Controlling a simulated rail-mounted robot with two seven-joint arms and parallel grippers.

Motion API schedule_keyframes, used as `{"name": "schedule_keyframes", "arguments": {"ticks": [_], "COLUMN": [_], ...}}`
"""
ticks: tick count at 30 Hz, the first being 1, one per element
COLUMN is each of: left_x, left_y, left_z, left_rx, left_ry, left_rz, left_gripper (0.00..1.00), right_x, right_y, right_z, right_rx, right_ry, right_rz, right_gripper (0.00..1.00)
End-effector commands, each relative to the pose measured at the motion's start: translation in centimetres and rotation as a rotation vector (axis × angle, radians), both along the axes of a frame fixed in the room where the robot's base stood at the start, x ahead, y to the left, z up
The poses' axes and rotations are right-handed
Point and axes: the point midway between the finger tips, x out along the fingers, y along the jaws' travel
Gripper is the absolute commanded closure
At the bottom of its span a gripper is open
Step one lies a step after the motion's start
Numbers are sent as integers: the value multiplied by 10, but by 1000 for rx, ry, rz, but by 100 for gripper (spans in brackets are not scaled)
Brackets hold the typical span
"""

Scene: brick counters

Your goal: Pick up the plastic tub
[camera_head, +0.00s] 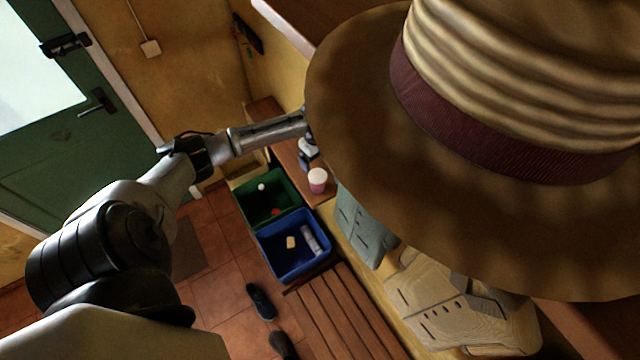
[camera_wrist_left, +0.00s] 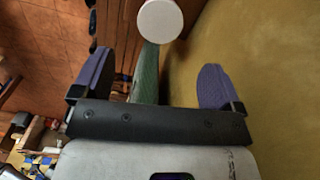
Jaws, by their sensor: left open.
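The plastic tub (camera_head: 317,181) is small and pinkish with a white round lid. It stands upright on a wooden shelf (camera_head: 290,152) along the yellow wall. In the left wrist view its white lid (camera_wrist_left: 160,19) shows at the top centre, beyond the fingertips. My left gripper (camera_head: 308,160) is just behind the tub in the head view, partly covered by the hat brim. In the wrist view its two purple fingers (camera_wrist_left: 150,76) are wide apart, with the tub not between them. My right gripper is not in view.
A large straw hat (camera_head: 340,100) hides much of the right side. A green bin (camera_head: 243,205) and a blue bin (camera_head: 262,245) holding small items stand below the shelf. Shoes (camera_head: 261,302) lie on the tiled floor beside a slatted bench (camera_head: 345,310). A narrow green thing (camera_wrist_left: 148,75) shows between the fingers.

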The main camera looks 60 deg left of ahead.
Motion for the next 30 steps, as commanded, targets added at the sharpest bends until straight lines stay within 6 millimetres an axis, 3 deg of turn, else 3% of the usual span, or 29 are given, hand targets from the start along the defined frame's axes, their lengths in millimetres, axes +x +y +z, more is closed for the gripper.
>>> {"name": "schedule_keyframes", "arguments": {"ticks": [9, 17, 30], "left_x": [0, 0, -1], "left_y": [-1, 0, 1], "left_z": [-46, -58, -104], "left_rx": [-1, 1, 1], "left_ry": [0, -1, -2], "left_rz": [3, 2, 2], "left_gripper": [8, 8, 8], "right_x": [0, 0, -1], "right_y": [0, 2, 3], "right_z": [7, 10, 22], "right_rx": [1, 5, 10], "right_ry": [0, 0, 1], "right_rz": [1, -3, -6], "right_gripper": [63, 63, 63]}}
